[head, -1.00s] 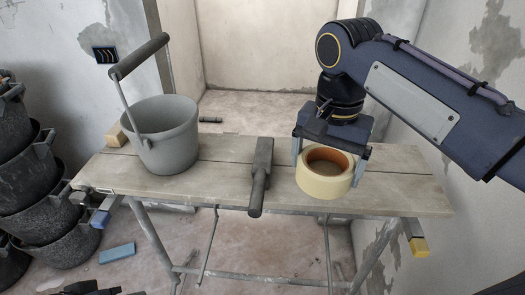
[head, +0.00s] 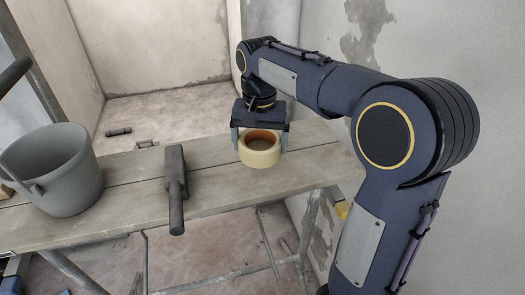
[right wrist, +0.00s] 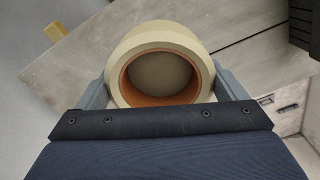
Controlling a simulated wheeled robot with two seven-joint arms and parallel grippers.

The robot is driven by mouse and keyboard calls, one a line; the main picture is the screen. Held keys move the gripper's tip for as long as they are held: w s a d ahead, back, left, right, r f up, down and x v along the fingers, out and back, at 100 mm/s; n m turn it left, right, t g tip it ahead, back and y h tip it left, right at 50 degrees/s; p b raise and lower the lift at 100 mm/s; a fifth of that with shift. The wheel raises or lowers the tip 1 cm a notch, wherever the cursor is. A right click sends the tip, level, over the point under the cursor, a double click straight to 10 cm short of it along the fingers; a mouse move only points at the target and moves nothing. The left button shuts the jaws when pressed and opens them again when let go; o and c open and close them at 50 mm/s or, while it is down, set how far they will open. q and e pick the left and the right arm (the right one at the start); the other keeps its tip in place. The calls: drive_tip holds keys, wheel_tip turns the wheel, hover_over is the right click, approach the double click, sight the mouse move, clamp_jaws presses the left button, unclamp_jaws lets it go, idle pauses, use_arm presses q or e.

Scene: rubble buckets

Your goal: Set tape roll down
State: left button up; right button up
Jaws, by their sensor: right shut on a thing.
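The tape roll (head: 260,158), cream outside with an orange-brown core, is at the right part of the wooden bench (head: 120,205). My right gripper (head: 259,146) is shut on it, with one finger on each side. In the right wrist view the tape roll (right wrist: 160,32) sits between the two grey fingers, its round hole facing the camera. The roll is upright on its flat side, at or very close to the bench top; I cannot tell whether it touches the boards. My left gripper is not in view.
A grey trowel-like tool (head: 175,185) lies on the bench left of the roll. A grey bucket (head: 60,175) stands at the left end. The boards between tool and roll are clear. A wall (head: 440,50) rises on the right.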

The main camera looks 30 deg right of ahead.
drive_tip(key=shift+w+d+f, duration=0.25)
drive_tip(key=shift+d+f, duration=0.1)
drive_tip(key=shift+f, duration=0.15)
drive_tip(key=shift+w+d+f, duration=0.25)
drive_tip(key=shift+d+f, duration=0.1)
drive_tip(key=shift+f, duration=0.15)
drive_tip(key=shift+w+d+f, duration=0.1)
drive_tip(key=shift+f, duration=1.6)
drive_tip(key=shift+f, duration=0.2)
drive_tip(key=o, duration=0.7)
drive_tip(key=shift+o, duration=0.2)
wheel_tip(320, 180, up, 12)
drive_tip(key=shift+r+p, duration=0.2)
drive_tip(key=shift+p, duration=0.15)
